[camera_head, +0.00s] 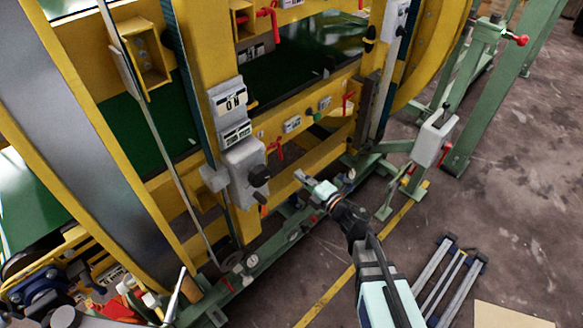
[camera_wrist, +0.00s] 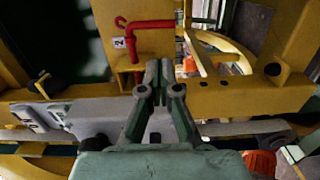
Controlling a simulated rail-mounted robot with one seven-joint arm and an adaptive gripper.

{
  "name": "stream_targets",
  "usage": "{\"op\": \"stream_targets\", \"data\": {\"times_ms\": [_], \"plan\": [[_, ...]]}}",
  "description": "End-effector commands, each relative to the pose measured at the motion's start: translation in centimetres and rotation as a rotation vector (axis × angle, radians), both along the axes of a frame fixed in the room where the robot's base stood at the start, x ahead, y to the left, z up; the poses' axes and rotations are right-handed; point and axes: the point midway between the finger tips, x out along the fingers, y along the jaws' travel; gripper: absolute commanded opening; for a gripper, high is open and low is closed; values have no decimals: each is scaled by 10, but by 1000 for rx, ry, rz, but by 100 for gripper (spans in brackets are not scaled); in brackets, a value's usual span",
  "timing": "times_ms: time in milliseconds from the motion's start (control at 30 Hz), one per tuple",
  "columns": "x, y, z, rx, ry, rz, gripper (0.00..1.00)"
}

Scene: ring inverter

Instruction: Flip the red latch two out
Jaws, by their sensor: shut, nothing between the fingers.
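A red latch (camera_wrist: 150,25), a bent red rod with a hooked left end, is mounted on a yellow frame in the wrist view. A white label marked 2 (camera_wrist: 118,43) sits to the left of its lower bend. My gripper (camera_wrist: 158,72) is shut and empty, with its fingertips appearing just below the latch and no clear contact. In the head view my gripper (camera_head: 302,178) is in front of the lower yellow beam. Red latches show there at the lower left (camera_head: 275,149), lower right (camera_head: 347,103) and top (camera_head: 268,20); their numbers are too small to read.
A grey switch box (camera_head: 244,172) with a black knob is on the yellow post left of my gripper. A green base beam (camera_head: 262,262) runs below. The floor (camera_head: 500,200) at right is mostly open, with metal rails (camera_head: 447,270) lying on it.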

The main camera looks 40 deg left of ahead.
Motion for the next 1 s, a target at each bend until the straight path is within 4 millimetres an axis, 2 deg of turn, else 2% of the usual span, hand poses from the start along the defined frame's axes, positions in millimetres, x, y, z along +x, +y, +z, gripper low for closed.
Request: {"op": "stream_targets", "data": {"times_ms": [100, 233, 800, 933, 1000], "plan": [[-4, -17, 0, 0, 0, -1, 0], [-7, -25, 0, 0, 0, 2, 0], [-6, -27, 0, 1, 8, 1, 0], [10, -31, -7, -20, 55, -77, 0], [27, -38, -13, -29, 109, -166, 0]]}}
